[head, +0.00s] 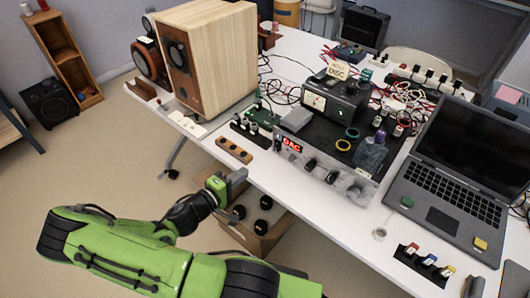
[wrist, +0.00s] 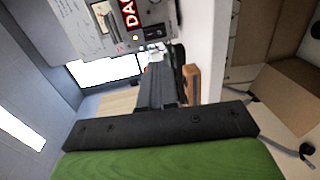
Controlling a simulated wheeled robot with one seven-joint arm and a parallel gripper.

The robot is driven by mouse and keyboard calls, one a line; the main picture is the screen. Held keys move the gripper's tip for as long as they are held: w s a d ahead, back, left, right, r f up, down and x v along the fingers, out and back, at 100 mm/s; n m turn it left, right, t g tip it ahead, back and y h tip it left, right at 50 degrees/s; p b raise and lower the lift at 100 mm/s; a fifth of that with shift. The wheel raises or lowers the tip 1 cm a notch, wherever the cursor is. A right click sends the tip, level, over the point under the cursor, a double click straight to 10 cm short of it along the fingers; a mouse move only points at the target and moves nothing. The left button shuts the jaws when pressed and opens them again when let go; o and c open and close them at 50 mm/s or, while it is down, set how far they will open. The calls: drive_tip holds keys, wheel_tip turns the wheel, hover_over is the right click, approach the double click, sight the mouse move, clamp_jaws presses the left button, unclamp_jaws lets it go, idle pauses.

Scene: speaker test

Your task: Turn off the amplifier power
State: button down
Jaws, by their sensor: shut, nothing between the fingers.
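The amplifier (head: 318,170) is a silver box with a red lit "DAC" display and several dark knobs on its front, at the near edge of the white table.
A wooden speaker (head: 215,60) stands at the table's back left. A wooden block with holes (head: 234,150) lies near my gripper at the edge. A laptop (head: 455,165) is at right. A cardboard box (head: 255,240) with dark round items sits below the table. Cables clutter the back.

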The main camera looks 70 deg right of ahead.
sight(276, 149)
drive_tip(key=b+x, duration=0.2)
drive_tip(key=x, duration=1.2)
drive_tip(key=shift+s, duration=0.1)
drive_tip(key=shift+d, duration=0.2)
drive_tip(key=shift+a+f, duration=0.1)
